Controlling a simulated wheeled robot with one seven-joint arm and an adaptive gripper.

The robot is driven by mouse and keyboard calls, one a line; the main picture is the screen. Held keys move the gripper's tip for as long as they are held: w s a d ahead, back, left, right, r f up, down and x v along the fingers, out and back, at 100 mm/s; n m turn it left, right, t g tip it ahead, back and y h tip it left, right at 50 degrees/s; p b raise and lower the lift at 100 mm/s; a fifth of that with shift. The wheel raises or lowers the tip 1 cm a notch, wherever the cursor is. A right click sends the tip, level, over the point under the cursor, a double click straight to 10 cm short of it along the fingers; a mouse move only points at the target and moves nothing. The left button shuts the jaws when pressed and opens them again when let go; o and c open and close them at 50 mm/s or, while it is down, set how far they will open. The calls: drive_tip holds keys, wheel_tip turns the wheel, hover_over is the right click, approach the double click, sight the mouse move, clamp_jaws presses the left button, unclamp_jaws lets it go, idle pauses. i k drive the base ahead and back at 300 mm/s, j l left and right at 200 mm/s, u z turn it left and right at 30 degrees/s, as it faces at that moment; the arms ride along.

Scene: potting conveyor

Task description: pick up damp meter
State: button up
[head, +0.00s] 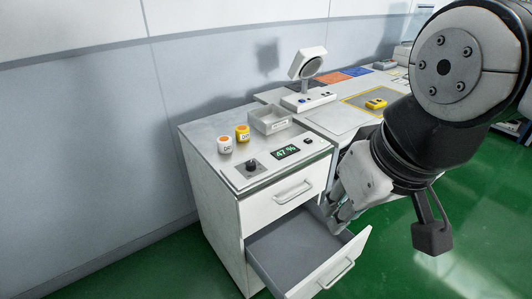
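A small yellow device with a dark face (376,104) lies inside a yellow-outlined area on the far worktop; it looks like the damp meter, but it is too small to be sure. My gripper (338,218) hangs pointing down beside the front of the white cabinet, near the open lower drawer and well apart from the yellow device. My arm covers part of the gripper, and its fingertips are small and unclear, so I cannot tell if it is open.
The white cabinet (214,201) has an open, empty-looking lower drawer (295,250). On top are a white jar (225,145), a yellow jar (242,133), a grey tray (270,128) and a panel reading 47 % (285,153). A lamp-like stand (309,97) is behind.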

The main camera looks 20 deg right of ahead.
sight(378, 103)
drive_tip(key=z, duration=1.05)
drive_tip(key=i+l+u, duration=0.2)
drive_tip(key=i+l, duration=0.25)
drive_tip(key=i, duration=0.45)
drive_tip(key=i+l+u, duration=0.2)
drive_tip(key=i+l, duration=0.35)
drive_tip(key=i, duration=0.3)
drive_tip(key=i+l+u, duration=0.2)
drive_tip(key=i+l, duration=0.55)
